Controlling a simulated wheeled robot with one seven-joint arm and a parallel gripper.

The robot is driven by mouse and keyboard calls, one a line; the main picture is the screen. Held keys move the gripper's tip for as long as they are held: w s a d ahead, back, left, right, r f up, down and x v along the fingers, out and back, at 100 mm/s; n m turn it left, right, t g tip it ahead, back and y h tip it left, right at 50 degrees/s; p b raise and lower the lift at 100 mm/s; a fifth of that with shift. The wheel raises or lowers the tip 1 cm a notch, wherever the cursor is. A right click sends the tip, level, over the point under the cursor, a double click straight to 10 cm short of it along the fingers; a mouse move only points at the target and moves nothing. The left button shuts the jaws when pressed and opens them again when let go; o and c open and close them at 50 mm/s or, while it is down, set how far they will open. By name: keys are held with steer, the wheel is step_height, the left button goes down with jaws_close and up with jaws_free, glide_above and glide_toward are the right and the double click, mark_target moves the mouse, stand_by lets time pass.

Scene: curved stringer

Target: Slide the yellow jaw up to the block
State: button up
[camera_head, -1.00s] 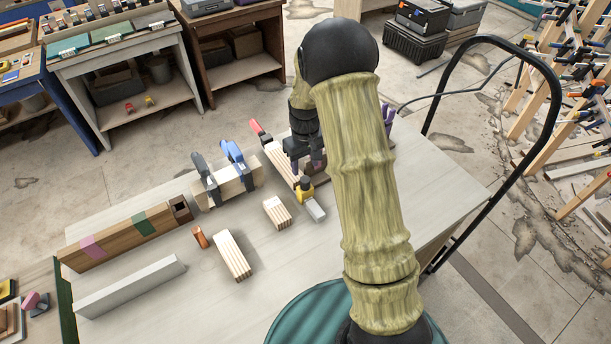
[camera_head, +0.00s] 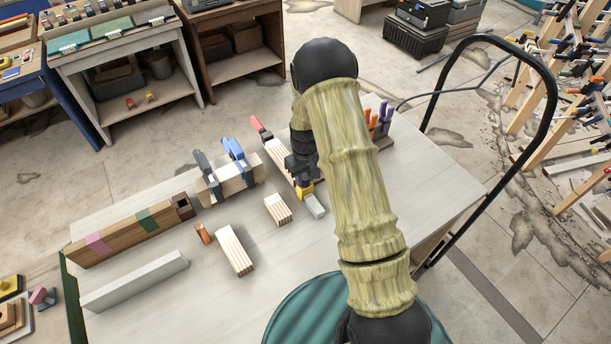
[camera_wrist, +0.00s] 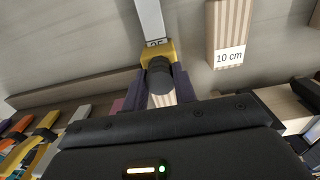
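The yellow jaw (camera_head: 305,189) sits near the front end of a grey bar, whose end (camera_head: 315,207) sticks out towards me. A long striped wooden block (camera_head: 281,160) lies behind it, with a red jaw (camera_head: 256,123) at the far end. My gripper (camera_head: 301,176) is down at the yellow jaw. In the wrist view the dark fingers reach either side of a black cylinder (camera_wrist: 160,76) on the yellow jaw (camera_wrist: 154,50). Whether they press on it I cannot tell. Striped wood shows between the fingers. Any gap between jaw and block is hidden.
A short striped block (camera_head: 278,209) stands close to the left; a "10 cm" block (camera_wrist: 228,35) shows in the wrist view. Further left are a longer striped block (camera_head: 234,252), an orange piece (camera_head: 203,233) and blue clamps (camera_head: 235,152). The table's front right is clear.

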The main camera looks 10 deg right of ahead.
jaws_close()
steer(key=shift+w+a+f+b, duration=0.1)
steer(key=shift+w+b, duration=0.2)
steer(key=shift+b, duration=0.35)
steer(key=o, duration=0.6)
jaws_free()
steer(key=shift+w+r, duration=0.1)
steer(key=shift+r, duration=0.1)
step_height(320, 180, up, 17)
steer(key=b, duration=0.4)
steer(key=shift+r+b, duration=0.15)
steer(key=shift+b, duration=0.25)
